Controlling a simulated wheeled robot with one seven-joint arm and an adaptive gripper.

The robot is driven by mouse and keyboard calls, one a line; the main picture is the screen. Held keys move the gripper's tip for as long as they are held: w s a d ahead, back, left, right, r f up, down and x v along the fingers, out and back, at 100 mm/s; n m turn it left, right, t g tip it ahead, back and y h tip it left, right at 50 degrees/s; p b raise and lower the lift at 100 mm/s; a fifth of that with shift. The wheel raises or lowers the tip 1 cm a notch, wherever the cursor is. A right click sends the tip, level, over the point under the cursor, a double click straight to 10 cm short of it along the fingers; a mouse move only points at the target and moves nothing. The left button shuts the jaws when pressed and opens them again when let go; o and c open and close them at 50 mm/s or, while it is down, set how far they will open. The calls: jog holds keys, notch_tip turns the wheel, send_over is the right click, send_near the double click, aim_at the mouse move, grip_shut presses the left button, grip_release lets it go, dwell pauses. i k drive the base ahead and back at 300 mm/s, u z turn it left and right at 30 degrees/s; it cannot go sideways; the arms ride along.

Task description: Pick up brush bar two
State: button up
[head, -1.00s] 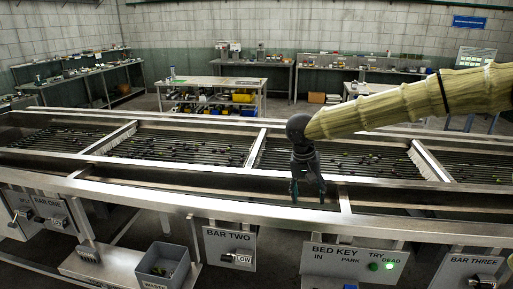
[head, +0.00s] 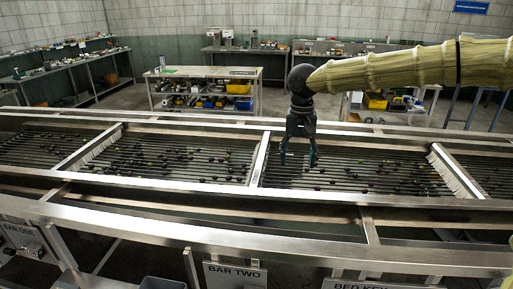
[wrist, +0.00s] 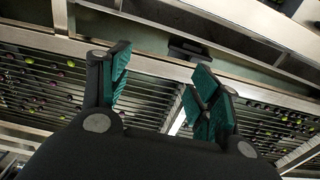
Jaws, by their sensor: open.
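Brush bar two (head: 259,160) is taken to be the pale middle bar lying across the roller bed, roughly above the BAR TWO sign (head: 235,275). My gripper (head: 298,160) points down with its fingers apart and empty, just right of this bar in the head view. Its height above the rollers is hard to judge. In the wrist view, my gripper's green-padded fingers (wrist: 162,78) are spread, and a pale bar (wrist: 178,122) shows beyond them, partly hidden by the right finger.
Brush bars cross the bed at left (head: 90,148) and right (head: 454,172). Small dark fruit lies scattered on the rollers (head: 180,158). A long metal rail (head: 230,235) runs along the front. A bench with yellow bins (head: 238,88) stands behind.

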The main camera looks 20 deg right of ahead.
aim_at(253, 181)
jog(key=i, duration=1.25)
